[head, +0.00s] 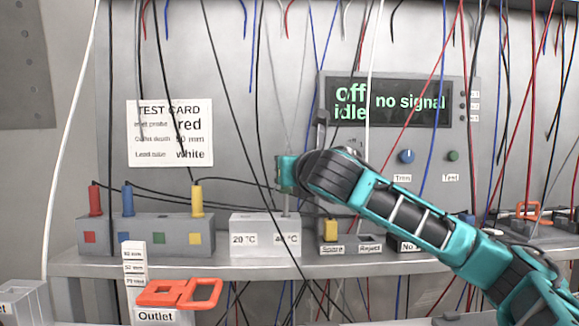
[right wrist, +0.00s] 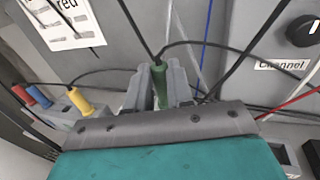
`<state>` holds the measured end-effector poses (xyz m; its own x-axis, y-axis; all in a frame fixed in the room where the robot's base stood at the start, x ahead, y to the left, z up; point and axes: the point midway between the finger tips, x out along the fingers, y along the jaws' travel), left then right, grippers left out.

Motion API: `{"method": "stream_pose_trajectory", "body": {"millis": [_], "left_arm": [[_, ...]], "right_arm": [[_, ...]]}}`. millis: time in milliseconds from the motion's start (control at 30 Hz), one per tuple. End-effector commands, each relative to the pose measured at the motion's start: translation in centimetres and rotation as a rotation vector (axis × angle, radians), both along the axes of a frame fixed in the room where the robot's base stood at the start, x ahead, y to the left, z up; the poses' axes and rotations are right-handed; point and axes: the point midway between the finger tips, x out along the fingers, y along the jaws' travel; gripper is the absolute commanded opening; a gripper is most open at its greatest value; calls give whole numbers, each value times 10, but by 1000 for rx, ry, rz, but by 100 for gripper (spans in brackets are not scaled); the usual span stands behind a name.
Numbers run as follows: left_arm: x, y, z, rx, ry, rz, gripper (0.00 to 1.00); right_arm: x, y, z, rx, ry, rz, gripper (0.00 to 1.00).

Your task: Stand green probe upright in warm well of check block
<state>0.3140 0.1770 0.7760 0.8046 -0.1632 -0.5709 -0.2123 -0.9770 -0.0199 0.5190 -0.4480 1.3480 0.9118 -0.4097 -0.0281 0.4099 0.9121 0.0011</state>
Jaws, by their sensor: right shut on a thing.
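The green probe (right wrist: 160,86) is gripped upright between the fingers of my right gripper (right wrist: 161,90) in the right wrist view, with a dark lead rising from its top. In the head view my right gripper (head: 287,174) is above the right half of the white check block (head: 265,246), over the label that seems to read 40 °C. The left half is labelled 20 °C. A thin grey stem runs down below the gripper toward the block top; I cannot tell whether its tip is inside the well. My left gripper is not in view.
Left of the block, a grey rack (head: 172,240) holds red (head: 95,200), blue (head: 127,202) and yellow (head: 197,196) probes; its green-marked place is empty. Bins marked Spare and Reject (head: 370,240) stand close on the right. Orange clips (head: 180,293) sit in front. Loose wires hang across.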

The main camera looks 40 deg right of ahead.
Motion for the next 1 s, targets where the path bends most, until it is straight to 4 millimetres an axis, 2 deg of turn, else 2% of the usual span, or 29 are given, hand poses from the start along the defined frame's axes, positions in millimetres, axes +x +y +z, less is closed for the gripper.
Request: {"method": "stream_pose_trajectory", "body": {"millis": [1000], "left_arm": [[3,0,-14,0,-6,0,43]], "right_arm": [[0,0,-27,-1,0,0,0]]}}
